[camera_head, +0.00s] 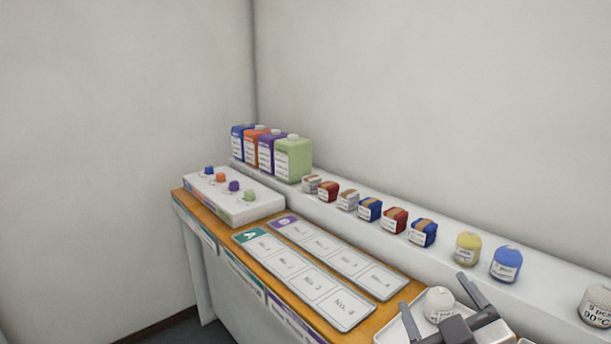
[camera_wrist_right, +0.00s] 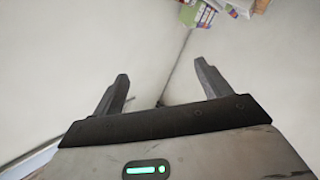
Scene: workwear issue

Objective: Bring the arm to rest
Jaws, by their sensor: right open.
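My right gripper (camera_head: 435,294) shows at the bottom right of the head view, its two dark fingers spread apart. In the right wrist view my right gripper (camera_wrist_right: 161,72) is open, with nothing between the fingers but pale wall. In the head view a white round-topped container (camera_head: 438,300) on a pale tray (camera_head: 388,333) appears between the fingers, partly hidden by the gripper. The wrist view does not show it in the jaws. My left gripper is in neither view.
An orange-topped table (camera_head: 262,272) holds two label boards, A (camera_head: 318,290) and B (camera_head: 345,262), and a white rack (camera_head: 232,205) with coloured knobs. A white ledge (camera_head: 400,248) behind carries four bottles (camera_head: 293,160) and several small containers (camera_head: 369,210). The walls' left side is clear.

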